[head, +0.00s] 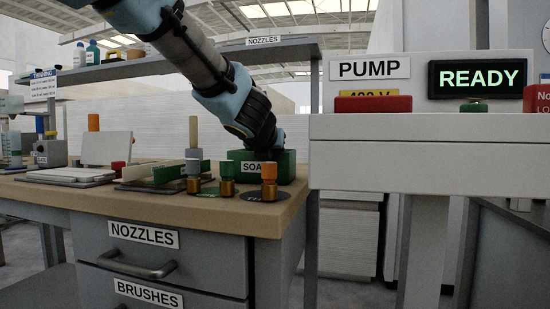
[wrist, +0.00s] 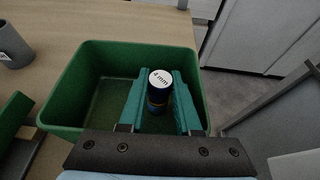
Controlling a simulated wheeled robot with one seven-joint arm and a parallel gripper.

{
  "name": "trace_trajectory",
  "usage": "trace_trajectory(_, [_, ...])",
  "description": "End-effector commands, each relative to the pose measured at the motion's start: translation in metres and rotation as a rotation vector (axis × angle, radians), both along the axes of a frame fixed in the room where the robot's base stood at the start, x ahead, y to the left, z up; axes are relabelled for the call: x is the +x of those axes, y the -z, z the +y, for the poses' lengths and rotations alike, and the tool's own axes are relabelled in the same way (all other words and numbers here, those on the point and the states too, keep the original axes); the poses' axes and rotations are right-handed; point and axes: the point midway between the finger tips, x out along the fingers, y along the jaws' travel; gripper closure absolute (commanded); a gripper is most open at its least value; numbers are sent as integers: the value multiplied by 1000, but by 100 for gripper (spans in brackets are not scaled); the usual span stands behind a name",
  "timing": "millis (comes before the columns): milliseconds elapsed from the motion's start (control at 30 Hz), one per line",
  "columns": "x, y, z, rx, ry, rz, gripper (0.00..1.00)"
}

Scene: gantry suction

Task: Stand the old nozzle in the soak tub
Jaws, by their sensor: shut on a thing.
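The green soak tub (head: 284,166) stands on the bench in the head view, with a label starting "SOA". In the wrist view the tub (wrist: 66,78) is open on top and its inside looks empty apart from my fingers and the nozzle. My gripper (wrist: 157,92) has its teal fingers shut on a dark nozzle (wrist: 158,98) with a white top reading "4 mm". The nozzle is roughly upright over or inside the tub's right part; whether its lower end touches the floor cannot be told. In the head view my gripper (head: 263,146) hides the nozzle.
An orange-topped brass nozzle (head: 269,183) on a dark disc and a green-topped brass piece (head: 227,186) stand in front of the tub. A grey cylinder (wrist: 13,48) is left of the tub. The pump housing (head: 430,155) is close on the right.

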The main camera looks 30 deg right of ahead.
Motion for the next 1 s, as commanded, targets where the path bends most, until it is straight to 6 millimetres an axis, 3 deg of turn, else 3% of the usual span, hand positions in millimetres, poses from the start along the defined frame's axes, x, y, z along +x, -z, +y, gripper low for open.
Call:
trace_trajectory(467, [0,17,0,6,1,7,100])
trace_trajectory(500, [0,18,0,7,1,9,63])
trace_trajectory(733, [0,17,0,9,2,10,38])
trace_trajectory(900, [-1,0,0,9,3,8,38])
trace_trajectory(1000, [-19,-9,15,5,2,5,38])
